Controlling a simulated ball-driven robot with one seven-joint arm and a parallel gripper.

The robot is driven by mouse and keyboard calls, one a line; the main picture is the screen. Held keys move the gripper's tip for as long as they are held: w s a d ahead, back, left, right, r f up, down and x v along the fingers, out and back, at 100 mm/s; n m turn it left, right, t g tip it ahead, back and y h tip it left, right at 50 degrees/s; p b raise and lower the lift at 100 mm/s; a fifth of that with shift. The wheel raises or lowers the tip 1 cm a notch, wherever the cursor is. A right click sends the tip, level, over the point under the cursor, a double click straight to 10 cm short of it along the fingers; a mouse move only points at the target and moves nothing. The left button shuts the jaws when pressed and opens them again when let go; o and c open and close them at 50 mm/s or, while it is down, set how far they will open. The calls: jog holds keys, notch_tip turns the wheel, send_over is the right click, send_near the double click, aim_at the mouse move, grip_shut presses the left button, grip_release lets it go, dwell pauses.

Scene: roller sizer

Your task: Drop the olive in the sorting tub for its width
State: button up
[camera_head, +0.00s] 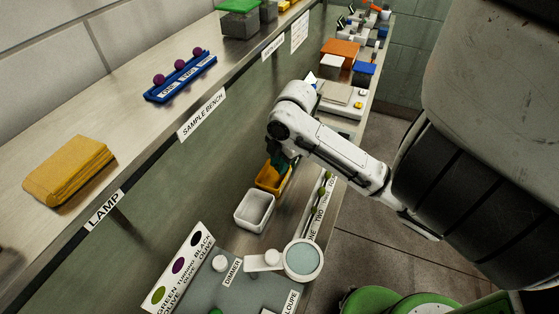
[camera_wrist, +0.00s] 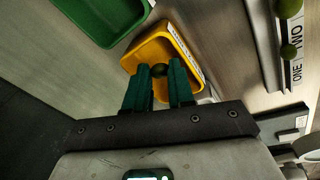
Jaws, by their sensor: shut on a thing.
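In the head view, my gripper (camera_head: 281,164) is at the yellow tub (camera_head: 264,185), and the olive cannot be made out there. A white tub (camera_head: 254,211) stands nearer than the yellow one. A green tub (camera_wrist: 112,22) lies beyond the yellow one in the wrist view.
The sizer's rails (camera_head: 318,206), labelled ONE and TWO, carry several olives right of the tubs. A round loupe (camera_head: 302,259) and an olive colour chart (camera_head: 183,268) stand in front. A raised shelf at left holds a yellow cloth (camera_head: 69,170) and a blue rack (camera_head: 180,79).

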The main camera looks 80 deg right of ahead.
jog(key=o, duration=0.8)
jog(key=shift+c, duration=0.2)
notch_tip(320, 180, up, 11)
jog(key=s, duration=0.2)
jog(key=shift+f, duration=0.15)
jog(key=shift+a, duration=0.1)
